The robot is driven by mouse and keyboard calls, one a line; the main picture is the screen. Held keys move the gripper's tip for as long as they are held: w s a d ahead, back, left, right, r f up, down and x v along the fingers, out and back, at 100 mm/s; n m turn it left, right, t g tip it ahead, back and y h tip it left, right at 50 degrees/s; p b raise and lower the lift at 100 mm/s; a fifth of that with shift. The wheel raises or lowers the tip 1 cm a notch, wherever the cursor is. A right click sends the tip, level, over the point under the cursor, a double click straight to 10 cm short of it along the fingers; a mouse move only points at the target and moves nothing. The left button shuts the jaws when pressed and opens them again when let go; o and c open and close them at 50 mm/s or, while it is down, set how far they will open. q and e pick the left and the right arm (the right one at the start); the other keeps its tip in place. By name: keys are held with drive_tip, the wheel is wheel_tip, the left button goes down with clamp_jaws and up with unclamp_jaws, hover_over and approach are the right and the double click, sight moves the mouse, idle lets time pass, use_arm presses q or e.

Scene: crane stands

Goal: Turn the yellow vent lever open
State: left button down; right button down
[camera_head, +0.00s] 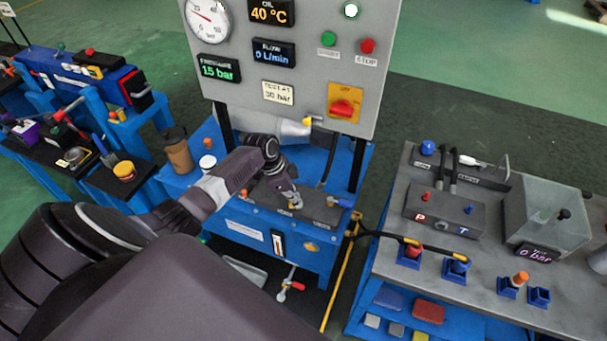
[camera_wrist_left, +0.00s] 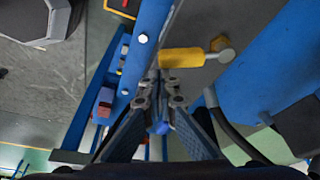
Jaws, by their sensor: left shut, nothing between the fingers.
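My left gripper (camera_head: 291,199) reaches in over the blue stand, its fingertips low by the stand's dark top plate. In the left wrist view the fingers of the left gripper (camera_wrist_left: 158,78) come together at their tips, shut with nothing between them. In the head view the gripper largely hides the lever. My right gripper is not in view.
A grey gauge panel (camera_head: 235,105) rises behind the gripper on dark posts. A grey bench (camera_head: 395,285) with hose connectors stands on the right. A black and yellow hose (camera_head: 385,236) bridges toward it. Another blue bench (camera_head: 100,135) is at left.

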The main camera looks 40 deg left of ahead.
use_arm(q)
drive_tip(key=s+a+m+b, duration=0.1)
drive_tip(key=m, duration=0.1)
drive_tip(key=a+m+g+b, duration=0.1)
drive_tip(key=shift+s+a+f+m+h, duration=0.1)
drive_tip(key=shift+s+a+m+h, duration=0.05)
drive_tip(key=shift+s+m+h, duration=0.2)
drive_tip(key=shift+s+a+b, duration=0.25)
drive_tip(key=shift+a+b, duration=0.1)
drive_tip(key=shift+b, duration=0.15)
drive_tip(key=shift+a, duration=0.2)
drive_tip(key=d+p, duration=0.2)
drive_tip(key=d, duration=0.2)
drive_tip(key=w+b+v, duration=0.1)
drive_tip(key=b+v, duration=0.1)
drive_tip(key=v, duration=0.8)
